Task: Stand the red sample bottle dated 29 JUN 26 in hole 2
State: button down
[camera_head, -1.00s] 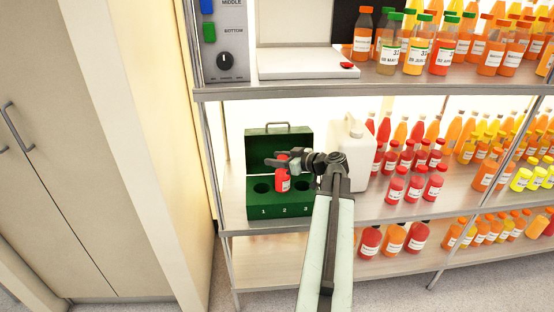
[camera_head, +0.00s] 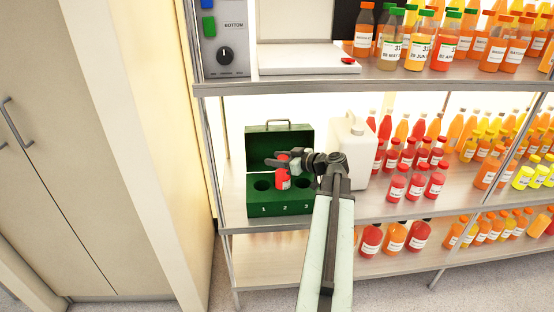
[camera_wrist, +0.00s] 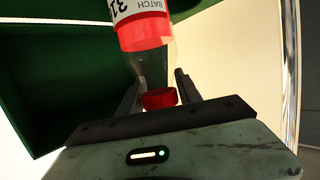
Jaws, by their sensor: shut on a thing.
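My gripper (camera_head: 284,161) is shut on a red sample bottle (camera_head: 283,179), near its cap. In the wrist view the gripper (camera_wrist: 159,92) has a finger on each side of the bottle's red cap (camera_wrist: 160,98), and the bottle (camera_wrist: 143,34) has a clear neck and a white label reading BATCH and 31. Its date cannot be read. The green box (camera_head: 253,208) stands open on the middle shelf, with holes numbered 1, 2 and 3. The bottle is upright at hole 2 and hides it. I cannot tell how far its base is inside. Holes 1 and 3 look empty.
The box's raised lid (camera_head: 262,146) stands close behind the bottle. A white jug (camera_head: 349,150) stands just right of the box, near my arm. Several red bottles (camera_head: 397,187) stand farther right. The upper shelf (camera_head: 300,88) runs above, and a shelf post (camera_head: 214,160) stands left.

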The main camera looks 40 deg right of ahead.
jog(key=shift+f+b, duration=1)
jog(key=shift+f, duration=0.05)
jog(key=c, duration=0.7)
grip_release()
jog(key=shift+c, duration=0.2)
jog(key=p+v, duration=0.2)
jog(key=v, duration=0.6)
